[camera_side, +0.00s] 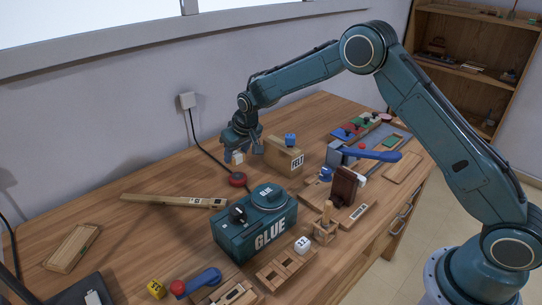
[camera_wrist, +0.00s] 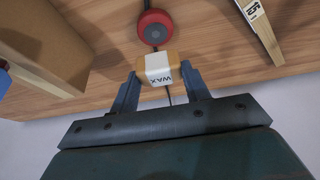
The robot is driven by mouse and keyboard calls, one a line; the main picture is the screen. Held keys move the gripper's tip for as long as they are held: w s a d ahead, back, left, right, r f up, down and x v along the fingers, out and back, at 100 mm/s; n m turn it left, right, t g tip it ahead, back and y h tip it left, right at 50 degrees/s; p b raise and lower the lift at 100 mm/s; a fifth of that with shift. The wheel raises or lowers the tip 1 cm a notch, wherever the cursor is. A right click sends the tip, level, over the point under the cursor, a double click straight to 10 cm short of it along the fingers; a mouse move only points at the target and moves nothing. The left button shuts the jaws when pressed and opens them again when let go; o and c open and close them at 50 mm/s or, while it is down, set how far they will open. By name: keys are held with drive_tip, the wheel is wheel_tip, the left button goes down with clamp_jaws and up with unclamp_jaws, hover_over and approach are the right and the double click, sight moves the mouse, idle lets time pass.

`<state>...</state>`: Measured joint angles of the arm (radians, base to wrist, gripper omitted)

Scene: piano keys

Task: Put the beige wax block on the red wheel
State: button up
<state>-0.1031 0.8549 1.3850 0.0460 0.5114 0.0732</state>
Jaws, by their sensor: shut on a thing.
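The beige wax block (camera_wrist: 160,70) has a white label reading WAX. My gripper (camera_wrist: 160,88) is shut on it, one finger on each side. In the side view my gripper (camera_side: 238,152) holds the wax block (camera_side: 238,157) above the table, behind the red wheel. The red wheel (camera_wrist: 154,27) is a round red disc with a grey centre, lying on the wooden table; it also shows in the side view (camera_side: 238,179). In the wrist view the wheel lies just beyond the block, and the two look apart. Nothing rests on the wheel.
A felt box (camera_side: 284,157) with a blue die on top stands right of my gripper. A green glue box (camera_side: 255,226) stands in front of the wheel. A wooden stick (camera_side: 172,201) lies to the left. A black cable runs to the wheel. The left table is mostly clear.

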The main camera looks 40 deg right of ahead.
sight(239, 161)
drive_tip(key=shift+f, duration=0.4)
drive_tip(key=shift+f, duration=0.1)
drive_tip(key=shift+f, duration=2.05)
drive_tip(key=o, duration=1)
drive_tip(key=shift+f, duration=0.1)
drive_tip(key=shift+v, duration=6.1)
